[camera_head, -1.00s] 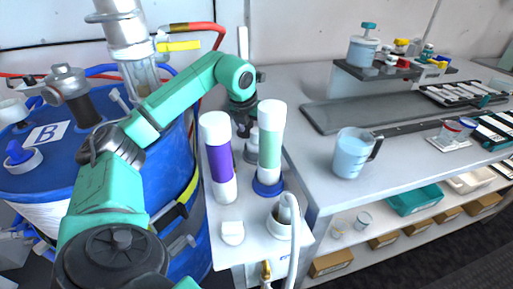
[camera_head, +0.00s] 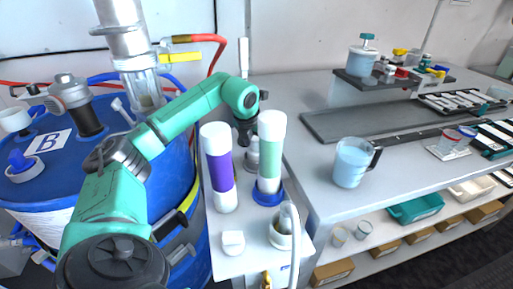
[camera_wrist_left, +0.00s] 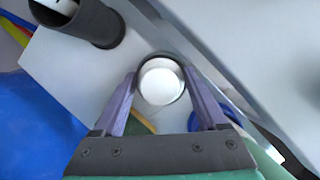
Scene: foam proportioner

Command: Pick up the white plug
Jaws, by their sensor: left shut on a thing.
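My left gripper (camera_head: 246,134) points down behind the purple and white cylinder. In the left wrist view its two purple fingers (camera_wrist_left: 160,90) are shut on a round white plug (camera_wrist_left: 160,84) with a dark rim around it. In the head view a pale grey-white piece (camera_head: 252,152) shows just under the gripper, partly hidden by the cylinders. I cannot tell whether the plug is clear of what is under it. My right gripper is not in view.
The purple-banded cylinder (camera_head: 220,170) and green-banded cylinder (camera_head: 269,155) stand close in front of the gripper. A small white block (camera_head: 233,242) and a hose fitting (camera_head: 284,228) are nearer. A blue drum (camera_head: 60,185) stands left; a jug (camera_head: 352,162) is on the bench.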

